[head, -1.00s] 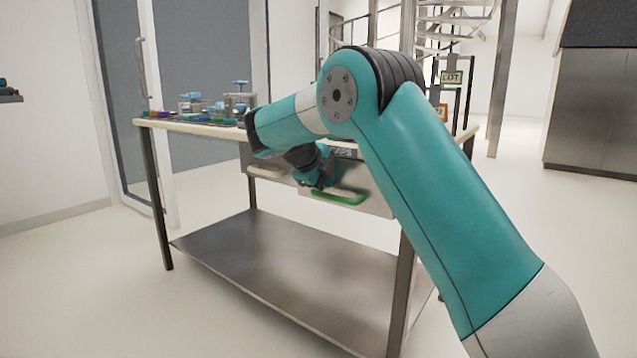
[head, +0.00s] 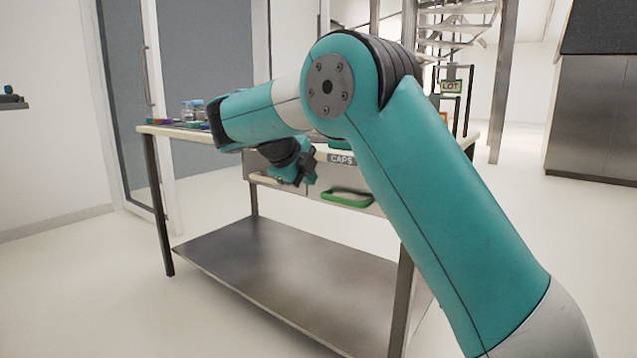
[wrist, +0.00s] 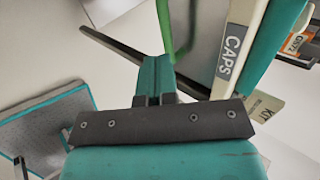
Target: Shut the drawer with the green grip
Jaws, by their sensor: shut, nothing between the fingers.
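The drawer with the green grip (head: 347,198) is under the table top, right of centre in the head view, below a CAPS label (head: 341,159). Its front looks close to in line with the table edge; my arm covers its right end, so I cannot tell whether it is fully flush. My gripper (head: 305,178) is shut and empty, left of the green grip and apart from it. In the wrist view my closed fingers (wrist: 157,82) point toward the green grip (wrist: 176,35), with the CAPS label (wrist: 229,57) to the right.
A neighbouring drawer with a cream grip (head: 265,180) lies to the left, partly behind my gripper. The table (head: 165,131) has small coloured items and jars at its left end. Its lower metal shelf (head: 280,270) is bare. Open floor lies in front and left.

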